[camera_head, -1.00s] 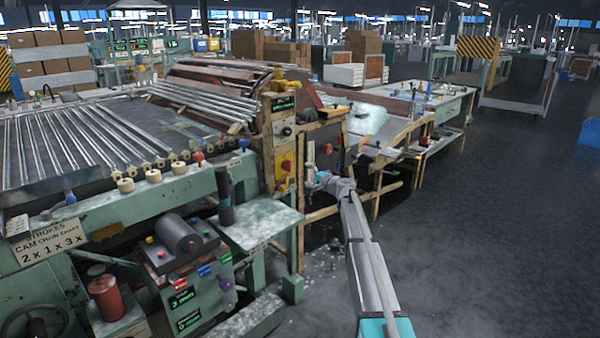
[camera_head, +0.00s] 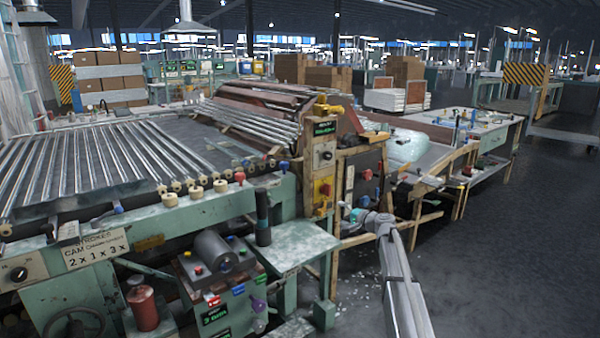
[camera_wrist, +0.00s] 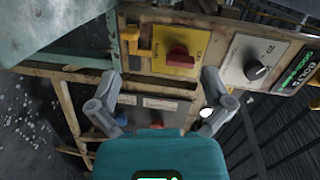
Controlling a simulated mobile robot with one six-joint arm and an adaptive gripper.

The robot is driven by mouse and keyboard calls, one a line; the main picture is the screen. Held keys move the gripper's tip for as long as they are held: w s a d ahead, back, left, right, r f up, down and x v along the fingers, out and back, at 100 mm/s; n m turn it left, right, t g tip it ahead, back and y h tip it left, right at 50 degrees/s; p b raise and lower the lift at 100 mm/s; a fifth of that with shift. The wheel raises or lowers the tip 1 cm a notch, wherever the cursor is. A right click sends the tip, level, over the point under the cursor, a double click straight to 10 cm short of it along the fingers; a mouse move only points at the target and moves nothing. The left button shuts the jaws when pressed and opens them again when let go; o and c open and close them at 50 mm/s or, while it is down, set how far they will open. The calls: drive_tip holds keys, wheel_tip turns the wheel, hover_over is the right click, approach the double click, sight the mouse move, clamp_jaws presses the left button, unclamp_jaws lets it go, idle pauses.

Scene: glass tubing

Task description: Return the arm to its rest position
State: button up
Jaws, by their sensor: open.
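My arm (camera_head: 402,280) reaches forward from the lower right in the head view. My gripper (camera_head: 350,213) is at its far end, small and partly lost against the machine's wooden frame. In the wrist view my gripper (camera_wrist: 158,80) is open, its two grey fingers spread wide with nothing between them. Beyond the fingers is a control column with a yellow panel and red rotary switch (camera_wrist: 180,57). Beside it is a white panel with a dark knob (camera_wrist: 254,69). The fingers overlap the column's lower panels in the picture; I cannot tell the gap.
The glass-tubing machine (camera_head: 120,160) with rows of tubes fills the left. Its control column (camera_head: 324,165) stands close to my gripper. A small green side table (camera_head: 290,247) juts out left of my arm. Dark open floor (camera_head: 510,240) lies to the right.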

drive_tip(key=s+a+f+n+g+h, duration=0.1)
drive_tip(key=s+a+f+n+g, duration=0.2)
drive_tip(key=s, duration=0.5)
drive_tip(key=s+a+f+n+g+h, duration=0.1)
drive_tip(key=s+a+f+g+h, duration=0.1)
drive_tip(key=s+f, duration=0.5)
drive_tip(key=s+a+f+n+g+h, duration=0.1)
drive_tip(key=s+a+n+g, duration=0.15)
drive_tip(key=s, duration=0.75)
drive_tip(key=s+d+f+n+g+h, duration=0.1)
drive_tip(key=s+d+f+g+h, duration=0.15)
drive_tip(key=s, duration=0.85)
drive_tip(key=s+d+f+n+g+h, duration=0.1)
drive_tip(key=s+d+f+g+h, duration=0.2)
drive_tip(key=s, duration=0.8)
wheel_tip(320, 180, up, 27)
drive_tip(key=h+p, duration=0.1)
drive_tip(key=p, duration=2.6)
drive_tip(key=shift+d+r+t, duration=0.15)
drive_tip(key=shift+d+t, duration=0.1)
drive_tip(key=shift+t, duration=0.05)
